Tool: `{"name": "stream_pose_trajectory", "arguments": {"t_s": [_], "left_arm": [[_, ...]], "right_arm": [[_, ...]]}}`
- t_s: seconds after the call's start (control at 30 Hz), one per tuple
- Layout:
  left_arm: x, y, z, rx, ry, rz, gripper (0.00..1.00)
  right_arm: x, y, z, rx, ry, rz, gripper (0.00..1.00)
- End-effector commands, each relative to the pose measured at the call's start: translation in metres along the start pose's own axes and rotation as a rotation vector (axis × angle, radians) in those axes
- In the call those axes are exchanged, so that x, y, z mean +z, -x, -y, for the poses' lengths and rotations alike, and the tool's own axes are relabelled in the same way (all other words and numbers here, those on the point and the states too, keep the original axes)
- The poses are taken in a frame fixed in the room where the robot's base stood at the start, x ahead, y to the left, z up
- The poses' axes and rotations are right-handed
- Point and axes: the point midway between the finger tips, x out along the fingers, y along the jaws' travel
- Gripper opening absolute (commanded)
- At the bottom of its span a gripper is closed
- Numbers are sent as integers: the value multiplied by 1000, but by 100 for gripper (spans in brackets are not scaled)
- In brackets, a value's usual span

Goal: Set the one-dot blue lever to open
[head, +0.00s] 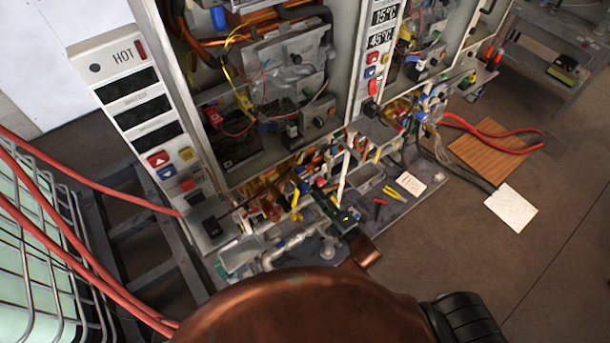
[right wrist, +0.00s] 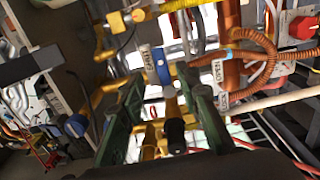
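A blue lever (right wrist: 161,66) shows in the right wrist view beside a white printed tag (right wrist: 148,64), among yellow and copper pipes. Its dots are too small to make out. My right gripper (right wrist: 164,82) has its two green fingers apart, with the blue lever showing between and just beyond the tips. I cannot tell whether either finger touches it. In the head view the right gripper (head: 318,196) reaches into the pipework under the middle heater, and the lever there is hidden in clutter. A second blue knob (right wrist: 76,125) lies left of the fingers. My left gripper is not in view.
Open heater cabinets (head: 290,75) with wires stand above the pipework. A grey board (head: 405,210) below holds loose tools and a card. Red hoses (head: 85,180) run at the left beside a wire cage (head: 40,240). A second white tag (right wrist: 217,71) hangs near the right finger.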

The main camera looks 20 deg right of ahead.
Motion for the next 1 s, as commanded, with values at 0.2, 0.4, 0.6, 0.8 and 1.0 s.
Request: {"name": "stream_pose_trajectory", "arguments": {"t_s": [0.2, 0.4, 0.6, 0.8, 1.0], "left_arm": [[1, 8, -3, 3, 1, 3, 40], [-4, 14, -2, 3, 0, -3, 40], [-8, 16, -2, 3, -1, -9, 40], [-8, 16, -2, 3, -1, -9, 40], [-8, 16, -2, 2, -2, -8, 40]], "right_arm": [[-1, -33, -2, 2, -2, -1, 30], [0, -61, 0, 0, -3, 0, 30], [0, -73, 1, -2, -2, 0, 30], [0, -73, 2, -1, -2, 0, 30], [0, -73, 1, -1, -3, 0, 20]]}}
